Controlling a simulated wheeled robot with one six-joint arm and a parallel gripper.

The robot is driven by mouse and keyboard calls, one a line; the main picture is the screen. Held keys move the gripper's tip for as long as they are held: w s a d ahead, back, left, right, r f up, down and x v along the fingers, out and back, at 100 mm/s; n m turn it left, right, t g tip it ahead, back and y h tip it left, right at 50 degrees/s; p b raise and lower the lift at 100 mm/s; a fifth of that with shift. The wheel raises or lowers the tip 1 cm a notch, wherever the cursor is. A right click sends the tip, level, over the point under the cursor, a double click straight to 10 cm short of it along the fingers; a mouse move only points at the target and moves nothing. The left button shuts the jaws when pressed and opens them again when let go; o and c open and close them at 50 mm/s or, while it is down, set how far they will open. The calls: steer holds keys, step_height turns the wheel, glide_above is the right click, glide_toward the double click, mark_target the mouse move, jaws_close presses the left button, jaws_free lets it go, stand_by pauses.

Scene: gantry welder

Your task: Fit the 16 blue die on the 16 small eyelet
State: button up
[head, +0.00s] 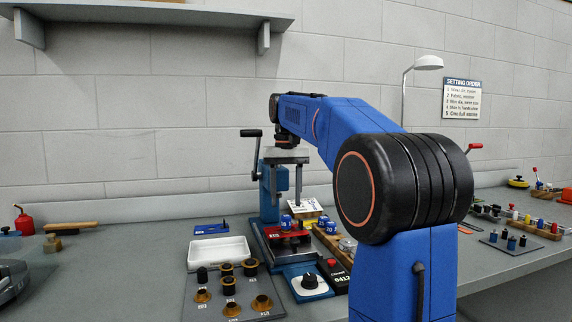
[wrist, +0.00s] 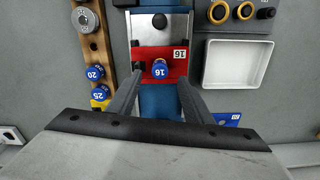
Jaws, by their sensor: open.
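The blue die marked 16 (wrist: 159,69) stands upright on a red plate (wrist: 173,55) with a white 16 label. In the head view the die (head: 286,222) sits on the red plate (head: 291,240) at the press. My gripper (head: 289,198) points down above it. In the wrist view its open fingers (wrist: 160,78) are on either side of the die, with a gap on both sides, and hold nothing. I cannot make out an eyelet under the die. Brass rings and cups (head: 232,309) stand on a grey board at the front left.
A wooden rack (wrist: 91,51) beside the press holds blue dies marked 20 and 25 (wrist: 101,92). A white tray (wrist: 236,64) is on the other side. The blue press frame (head: 268,190) stands close to the gripper. A black dial (head: 309,282) is in front.

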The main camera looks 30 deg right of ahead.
step_height(320, 180, up, 11)
stand_by(0.4)
steer(key=shift+s, duration=0.1)
